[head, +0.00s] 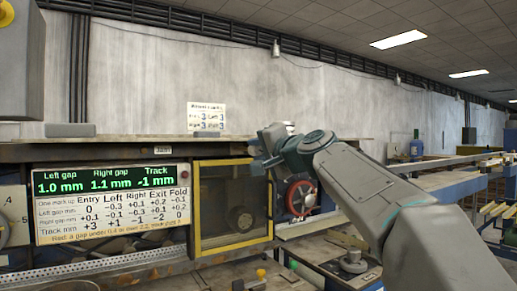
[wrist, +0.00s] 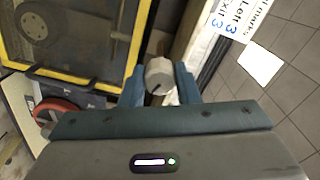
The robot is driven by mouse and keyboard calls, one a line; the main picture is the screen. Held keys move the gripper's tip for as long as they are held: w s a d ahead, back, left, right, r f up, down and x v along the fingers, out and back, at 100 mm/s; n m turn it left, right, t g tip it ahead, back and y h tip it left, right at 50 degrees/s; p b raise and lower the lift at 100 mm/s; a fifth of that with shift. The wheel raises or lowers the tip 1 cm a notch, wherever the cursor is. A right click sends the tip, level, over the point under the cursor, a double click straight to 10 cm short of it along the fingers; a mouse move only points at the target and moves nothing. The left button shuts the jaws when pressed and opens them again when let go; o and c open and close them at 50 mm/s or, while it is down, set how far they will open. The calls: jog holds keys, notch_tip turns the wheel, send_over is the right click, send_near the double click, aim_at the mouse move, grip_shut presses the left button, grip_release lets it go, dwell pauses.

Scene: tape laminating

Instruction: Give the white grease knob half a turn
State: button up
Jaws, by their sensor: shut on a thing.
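The white grease knob (wrist: 159,76) is round and pale, with a dark mark on its face towards the lower left in the wrist view. My gripper (wrist: 160,84) has its two blue fingers on either side of the knob, shut on it. In the head view my gripper (head: 262,153) is at the upper right corner of the yellow-framed window. The knob cannot be made out in the head view, where my gripper and arm cover that spot.
The yellow-framed window (head: 197,215) is beside my gripper, and a red handwheel (head: 301,197) is below it. A green-lit gap display (head: 110,181) is at the left. A paper sign (head: 206,117) stands behind the machine's top ledge.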

jog(key=m+p, duration=0.2)
jog(key=m, duration=0.4)
jog(key=m+p, duration=0.1)
jog(key=m, duration=0.3)
jog(key=shift+m+p, duration=0.3)
jog(key=shift+p, duration=0.05)
jog(key=shift+m+p, duration=0.45)
jog(key=shift+m, duration=0.75)
jog(key=shift+f, duration=0.1)
jog(key=o, duration=1)
jog(key=shift+s, duration=0.1)
